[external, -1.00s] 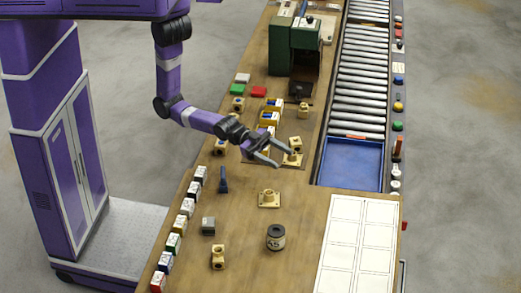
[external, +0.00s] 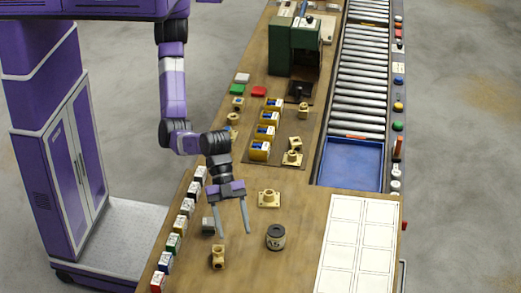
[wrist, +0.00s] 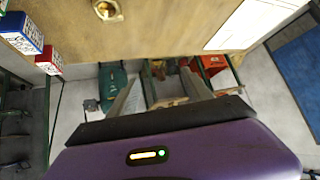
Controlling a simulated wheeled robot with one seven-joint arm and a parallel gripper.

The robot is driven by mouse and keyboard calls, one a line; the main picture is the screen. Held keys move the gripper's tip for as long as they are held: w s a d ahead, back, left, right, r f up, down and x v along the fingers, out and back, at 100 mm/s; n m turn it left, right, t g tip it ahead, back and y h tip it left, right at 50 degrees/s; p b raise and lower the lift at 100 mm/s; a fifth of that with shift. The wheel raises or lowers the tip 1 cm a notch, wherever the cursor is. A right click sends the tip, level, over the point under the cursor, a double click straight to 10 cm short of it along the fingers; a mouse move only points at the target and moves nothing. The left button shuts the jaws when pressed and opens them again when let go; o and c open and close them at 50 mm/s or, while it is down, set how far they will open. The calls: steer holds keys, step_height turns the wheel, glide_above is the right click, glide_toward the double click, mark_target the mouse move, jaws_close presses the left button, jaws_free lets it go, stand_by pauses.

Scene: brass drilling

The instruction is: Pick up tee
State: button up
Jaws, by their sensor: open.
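A brass fitting that looks like the tee (external: 218,257) lies on the near part of the wooden bench. A brass fitting, likely the same one, shows at the top edge of the wrist view (wrist: 107,10), partly cut off. My gripper (external: 233,233) is open and empty above the bench, a little above and to the right of that fitting in the external view. Its fingers point down the picture, apart from the fitting. In the wrist view the two fingers (wrist: 160,75) are spread, with nothing between them.
A dark round spool (external: 275,237) stands right of the fitting, and a square-flanged brass part (external: 269,199) is behind. A grey block (external: 208,225) is close by the left finger. Small boxes (external: 181,223) line the left edge. A white gridded sheet (external: 357,245) lies right.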

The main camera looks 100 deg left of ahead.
mark_target(218, 249)
steer(key=s+a+f+g+y, duration=0.1)
steer(key=f, duration=0.1)
steer(key=s+a+f+m+g+y, duration=0.1)
steer(key=s+a+f, duration=0.1)
steer(key=s+a+f+g+y, duration=0.1)
steer(key=s+f+y, duration=0.1)
steer(key=f, duration=0.1)
steer(key=shift+s+a+m, duration=0.2)
steer(key=shift+a+m, duration=0.05)
steer(key=shift+m, duration=0.05)
steer(key=shift+s+d+p+x, duration=0.1)
steer(key=shift+s+p+x, duration=0.05)
steer(key=shift+x, duration=1.1)
steer(key=shift+s+d+p+x, duration=0.1)
steer(key=shift+s+p+x, duration=0.1)
steer(key=shift+x, duration=1.05)
steer(key=shift+s+d+p+x, duration=0.1)
steer(key=shift+p+x, duration=0.05)
steer(key=shift+x, duration=1.1)
jaws_close()
steer(key=shift+r, duration=0.15)
